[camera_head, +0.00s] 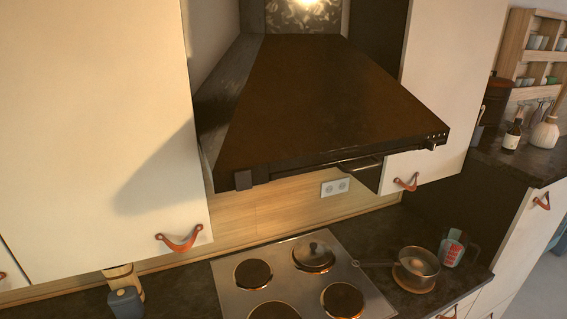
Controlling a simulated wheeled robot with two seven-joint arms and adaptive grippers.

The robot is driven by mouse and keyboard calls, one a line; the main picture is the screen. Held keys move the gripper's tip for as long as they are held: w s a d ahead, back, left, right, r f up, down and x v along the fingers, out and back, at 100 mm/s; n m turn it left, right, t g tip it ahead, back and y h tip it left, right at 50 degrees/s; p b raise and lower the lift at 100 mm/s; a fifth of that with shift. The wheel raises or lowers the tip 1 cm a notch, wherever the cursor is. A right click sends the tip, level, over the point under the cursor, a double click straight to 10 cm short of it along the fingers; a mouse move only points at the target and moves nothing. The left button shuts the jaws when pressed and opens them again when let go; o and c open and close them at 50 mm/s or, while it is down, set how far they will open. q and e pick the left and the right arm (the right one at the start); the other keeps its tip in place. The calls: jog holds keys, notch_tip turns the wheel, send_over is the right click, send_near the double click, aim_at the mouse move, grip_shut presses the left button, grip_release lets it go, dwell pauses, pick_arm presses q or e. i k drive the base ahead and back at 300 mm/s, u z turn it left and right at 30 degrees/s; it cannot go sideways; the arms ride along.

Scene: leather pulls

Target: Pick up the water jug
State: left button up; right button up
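A small clear jug (453,250) with red markings stands on the dark counter at the lower right, in the head view. Its handle appears to be on its right side. It is the only thing here that looks like a water jug, but it is small and I cannot make out whether it holds water. Neither of my grippers is in view, and nothing is seen touching the jug.
A pan (416,262) sits just left of the jug, its handle pointing left. The hob (300,278) carries a lid-like round object (313,252). A dark range hood (320,105) overhangs the counter. White cabinets (95,130) flank it. A blue-grey container (125,303) stands lower left.

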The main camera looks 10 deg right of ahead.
aim_at(458, 250)
jog(key=z, duration=1.5)
